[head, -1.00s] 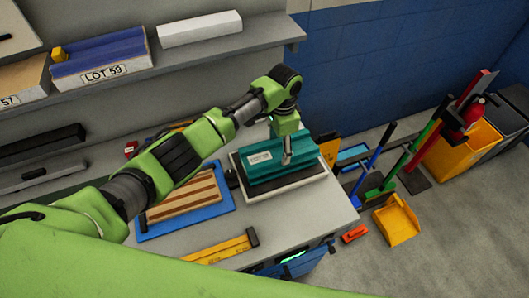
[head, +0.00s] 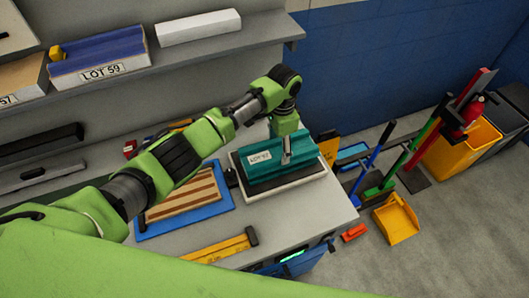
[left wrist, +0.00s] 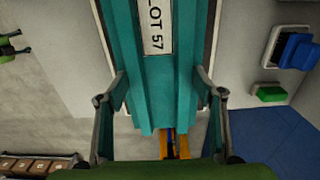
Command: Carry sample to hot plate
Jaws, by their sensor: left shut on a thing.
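The sample is a teal ribbed panel (head: 265,172) with a white LOT 57 label, and it also fills the middle of the left wrist view (left wrist: 155,90). My left gripper (head: 287,157) is shut on it from above, with one finger on each side of the panel in the left wrist view (left wrist: 160,112). The sample is over the hot plate, a flat dark-topped unit with a white rim (head: 290,188). I cannot tell whether the sample touches the plate or sits slightly above it. My right gripper is not in view.
A striped wooden panel (head: 184,196) lies on a blue tray (head: 222,208) left of the hot plate. A yellow bar (head: 215,248) lies near the bench's front edge. A shelf (head: 190,59) with labelled samples runs behind. Brooms and a yellow dustpan (head: 396,220) are at the right.

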